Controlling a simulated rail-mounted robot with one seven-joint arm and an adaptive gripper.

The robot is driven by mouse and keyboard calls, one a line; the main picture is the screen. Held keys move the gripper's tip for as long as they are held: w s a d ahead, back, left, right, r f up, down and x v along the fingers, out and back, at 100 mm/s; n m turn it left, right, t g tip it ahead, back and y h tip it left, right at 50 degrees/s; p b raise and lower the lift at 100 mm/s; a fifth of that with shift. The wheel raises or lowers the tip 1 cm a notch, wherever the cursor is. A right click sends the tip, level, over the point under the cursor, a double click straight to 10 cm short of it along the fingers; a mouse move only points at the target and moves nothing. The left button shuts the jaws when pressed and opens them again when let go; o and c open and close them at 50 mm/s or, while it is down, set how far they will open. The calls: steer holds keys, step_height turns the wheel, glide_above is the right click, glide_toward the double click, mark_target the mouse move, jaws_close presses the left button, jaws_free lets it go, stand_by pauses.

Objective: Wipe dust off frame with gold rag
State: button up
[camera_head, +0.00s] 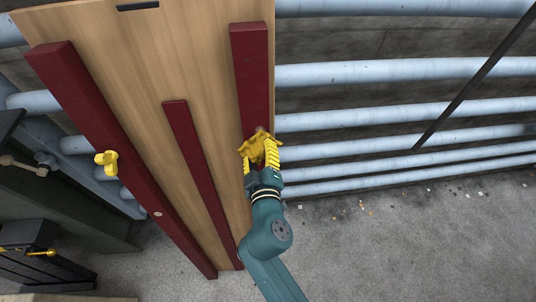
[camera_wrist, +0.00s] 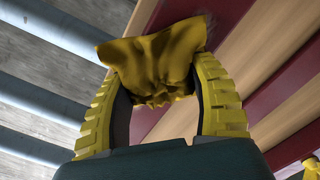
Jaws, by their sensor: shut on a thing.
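The frame looks like dark red bars on a tall wooden panel; its right bar (camera_head: 250,70) stands upright behind my gripper. My gripper (camera_head: 260,152) has its yellow fingers shut on the crumpled gold rag (camera_wrist: 155,62). The rag lies at the lower part of the right bar, and whether it presses on the surface I cannot tell. A brownish smudge, perhaps dust (camera_head: 261,130), shows just above the rag. In the wrist view a greyish smear (camera_wrist: 231,24) lies beside the rag near the red bar (camera_wrist: 178,12). The rag and fingers hide part of the bar.
The middle red bar (camera_head: 190,150) and the left red bar (camera_head: 110,140) stand to the left. A yellow knob (camera_head: 107,161) sticks out at the left bar. Pale blue pipes (camera_head: 400,115) run along the wall at right. Grey floor (camera_head: 400,235) is open at lower right.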

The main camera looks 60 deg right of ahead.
mark_target(243, 148)
steer(key=shift+w+a+b, duration=1)
steer(key=shift+w+a, duration=0.3)
steer(key=shift+w, duration=0.2)
steer(key=shift+w+d+r+p, duration=0.15)
steer(key=shift+r+p, duration=0.9)
steer(key=shift+r, duration=0.3)
steer(key=s+d+p, duration=0.1)
steer(key=s+d, duration=0.1)
steer(key=s+d+p, duration=0.1)
steer(key=s+d, duration=0.1)
steer(key=s, duration=0.1)
steer(key=shift+s+d, duration=0.25)
steer(key=shift+v, duration=2.95)
steer(key=v, duration=0.3)
